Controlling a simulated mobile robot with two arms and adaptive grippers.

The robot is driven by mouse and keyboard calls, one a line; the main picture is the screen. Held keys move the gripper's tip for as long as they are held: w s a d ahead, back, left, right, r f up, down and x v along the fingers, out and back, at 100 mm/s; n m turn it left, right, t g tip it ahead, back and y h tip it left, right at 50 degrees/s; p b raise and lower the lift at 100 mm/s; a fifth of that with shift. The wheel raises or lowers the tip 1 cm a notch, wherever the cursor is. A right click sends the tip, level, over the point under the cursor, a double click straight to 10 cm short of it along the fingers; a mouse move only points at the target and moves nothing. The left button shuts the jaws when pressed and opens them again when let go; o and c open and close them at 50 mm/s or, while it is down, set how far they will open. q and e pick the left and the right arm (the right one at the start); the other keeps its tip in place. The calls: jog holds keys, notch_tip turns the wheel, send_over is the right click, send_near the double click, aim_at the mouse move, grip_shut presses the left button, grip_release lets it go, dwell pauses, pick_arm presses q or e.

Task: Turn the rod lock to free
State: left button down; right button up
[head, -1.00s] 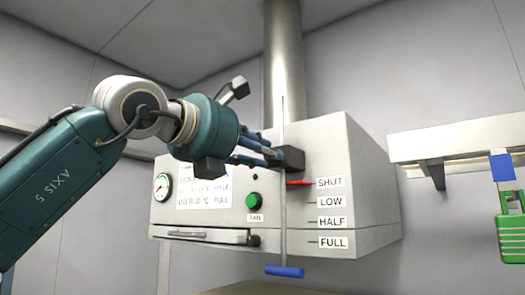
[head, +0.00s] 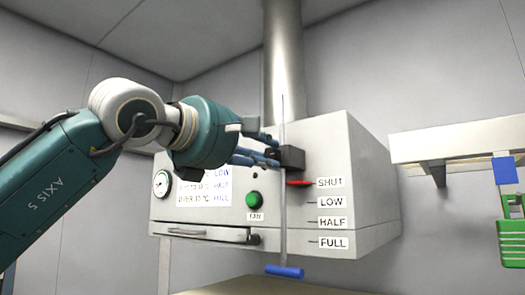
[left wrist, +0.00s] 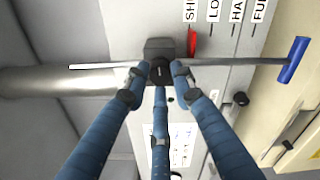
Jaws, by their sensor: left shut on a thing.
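The rod lock is a dark block (head: 291,158) on the upright grey rod (head: 284,215), on the front of a pale box. In the left wrist view a round black knob (left wrist: 160,71) sits on the dark block (left wrist: 160,46). My left gripper (head: 271,150), with three blue fingers, is shut on this knob; its fingertips (left wrist: 159,78) surround it in the left wrist view. The rod ends below in a blue cross handle (head: 284,272). A red pointer (head: 299,183) by the block is level with the SHUT label (head: 330,183). My right gripper is out of view.
LOW, HALF and FULL labels (head: 333,242) run down the box front (head: 360,200). Left of the rod are a green FAN button (head: 253,200), a gauge (head: 161,184) and a drawer-like handle (head: 210,234). A shelf (head: 460,140) stands at right.

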pick_arm(q)
jog(key=shift+r+m, duration=0.2)
jog(key=shift+m, duration=0.1)
dwell(0.4)
jog(key=c, duration=1.5)
grip_release()
jog(key=shift+c, duration=0.2)
jog(key=shift+o, duration=0.4)
jog(key=shift+f, duration=0.1)
jog(key=shift+s+d, duration=0.1)
jog(key=v, duration=1.2)
